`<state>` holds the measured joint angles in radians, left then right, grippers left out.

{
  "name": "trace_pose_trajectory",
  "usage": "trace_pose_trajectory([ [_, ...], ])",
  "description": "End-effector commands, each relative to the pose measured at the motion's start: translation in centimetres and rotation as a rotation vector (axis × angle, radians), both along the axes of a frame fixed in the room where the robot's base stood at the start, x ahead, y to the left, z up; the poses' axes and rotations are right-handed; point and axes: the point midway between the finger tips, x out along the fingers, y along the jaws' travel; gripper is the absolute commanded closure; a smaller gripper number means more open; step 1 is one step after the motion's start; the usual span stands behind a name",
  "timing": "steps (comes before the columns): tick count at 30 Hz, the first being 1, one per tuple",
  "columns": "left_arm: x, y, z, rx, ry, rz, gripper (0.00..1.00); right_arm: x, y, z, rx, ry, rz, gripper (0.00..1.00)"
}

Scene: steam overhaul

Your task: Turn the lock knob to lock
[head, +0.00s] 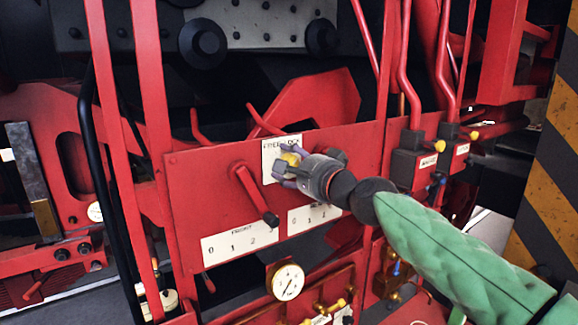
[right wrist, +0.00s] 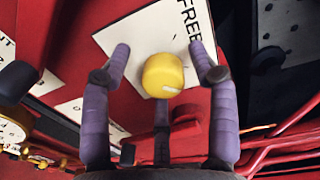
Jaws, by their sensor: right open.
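The yellow lock knob (head: 290,158) sits on a white label plate (head: 270,148) marked FREE and LOCK on the red panel. My right gripper (head: 283,165) is at the knob, its fingers spread around it. In the right wrist view the knob (right wrist: 163,76) stands between the open purple fingers (right wrist: 160,72), with visible gaps on both sides. A pale mark on the knob's face points toward the lower right in that view. The word FREE (right wrist: 190,15) shows on the plate there; the LOCK word is partly hidden in the head view. My left gripper is not in view.
A red lever with a dark end (head: 256,194) sticks out left of my right gripper, above a 0-1-2 scale plate (head: 240,243). A pressure gauge (head: 286,281) is below. Red pipes (head: 409,70) and grey valve boxes (head: 412,160) stand to the right.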

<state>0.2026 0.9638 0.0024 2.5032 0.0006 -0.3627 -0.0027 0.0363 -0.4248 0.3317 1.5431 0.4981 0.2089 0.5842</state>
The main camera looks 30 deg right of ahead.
Motion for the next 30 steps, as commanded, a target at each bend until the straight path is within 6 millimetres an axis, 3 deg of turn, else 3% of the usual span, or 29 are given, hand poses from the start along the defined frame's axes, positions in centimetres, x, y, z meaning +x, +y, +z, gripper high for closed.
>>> trace_pose_trajectory([
  [5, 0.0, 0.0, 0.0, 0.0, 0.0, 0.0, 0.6, -2.1, -0.2, 0.2, 0.0, -0.002, -0.002, 0.4],
  [18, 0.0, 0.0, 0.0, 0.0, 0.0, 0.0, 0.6, -9.8, -0.7, 0.2, 0.0, 0.002, 0.001, 0.4],
  [24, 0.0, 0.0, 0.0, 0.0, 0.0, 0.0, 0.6, -11.3, -0.8, 0.2, 0.0, 0.004, 0.001, 0.4],
  [30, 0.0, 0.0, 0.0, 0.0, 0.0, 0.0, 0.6, -11.5, -0.8, 0.2, 0.0, 0.005, 0.002, 0.4],
])
